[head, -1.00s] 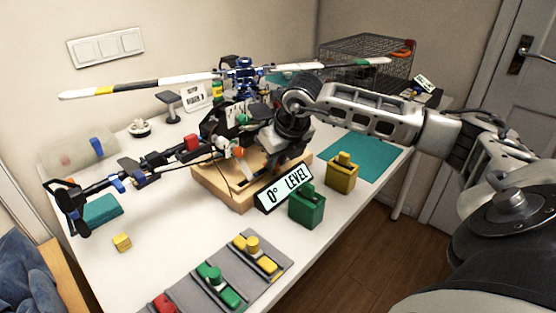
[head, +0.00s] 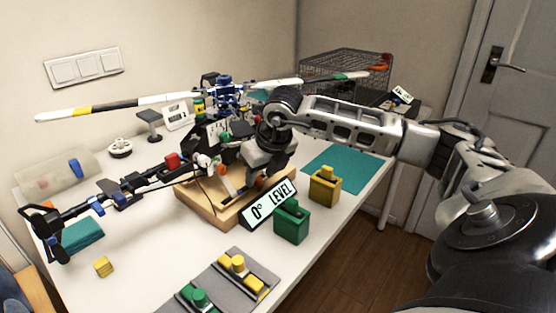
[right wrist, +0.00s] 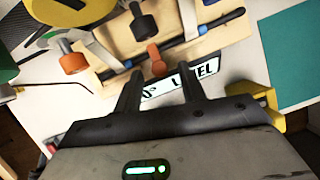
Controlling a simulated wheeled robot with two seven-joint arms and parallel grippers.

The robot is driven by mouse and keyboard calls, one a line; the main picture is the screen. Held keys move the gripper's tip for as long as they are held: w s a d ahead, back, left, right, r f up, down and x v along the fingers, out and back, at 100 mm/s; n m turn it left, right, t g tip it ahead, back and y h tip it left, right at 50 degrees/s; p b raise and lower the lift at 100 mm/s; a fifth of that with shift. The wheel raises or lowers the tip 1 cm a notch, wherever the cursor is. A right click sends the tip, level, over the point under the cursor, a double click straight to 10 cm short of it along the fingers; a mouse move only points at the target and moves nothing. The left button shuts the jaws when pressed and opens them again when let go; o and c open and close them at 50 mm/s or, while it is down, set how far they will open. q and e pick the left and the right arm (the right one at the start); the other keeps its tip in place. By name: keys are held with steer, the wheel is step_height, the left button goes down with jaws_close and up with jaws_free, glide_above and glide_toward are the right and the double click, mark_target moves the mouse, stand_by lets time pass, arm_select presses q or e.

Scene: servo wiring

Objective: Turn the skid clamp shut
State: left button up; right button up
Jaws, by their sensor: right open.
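A black and blue model helicopter (head: 226,92) stands on a wooden base (head: 204,208) on the table. In the right wrist view a dark skid bar (right wrist: 210,28) with blue parts runs along the base (right wrist: 106,34). An orange knob (right wrist: 155,61) sits by the bar, and a second orange-ended piece (right wrist: 74,62) is left of it. I cannot tell for sure which is the clamp or how far it is turned. My right gripper (right wrist: 162,78) is open, its fingertips just short of the first orange knob, with nothing between them. In the head view it (head: 262,172) hides the skid there.
A "0° LEVEL" sign (head: 268,205) stands in front of the base, close to my right gripper. Green (head: 292,224) and yellow (head: 324,187) boxes stand to its right. A grey tray (head: 222,282) lies in front. A teal mat (head: 345,168) at right is clear.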

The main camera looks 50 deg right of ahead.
mark_target(298, 201)
steer(key=shift+s+r+b, duration=0.3)
steer(key=shift+s+r, duration=0.6)
steer(key=shift+r, duration=0.05)
steer(key=s+b, duration=0.1)
steer(key=s, duration=0.2)
steer(key=s+a+b, duration=0.1)
steer(key=s, duration=0.6)
steer(key=shift+a+b, duration=0.2)
steer(key=shift+b, duration=0.2)
arm_select(q)
steer(key=shift+f, duration=0.75)
arm_select(e)
steer(key=shift+s+a+r, duration=0.1)
steer(key=shift+s+a, duration=0.05)
steer(key=shift+s, duration=0.35)
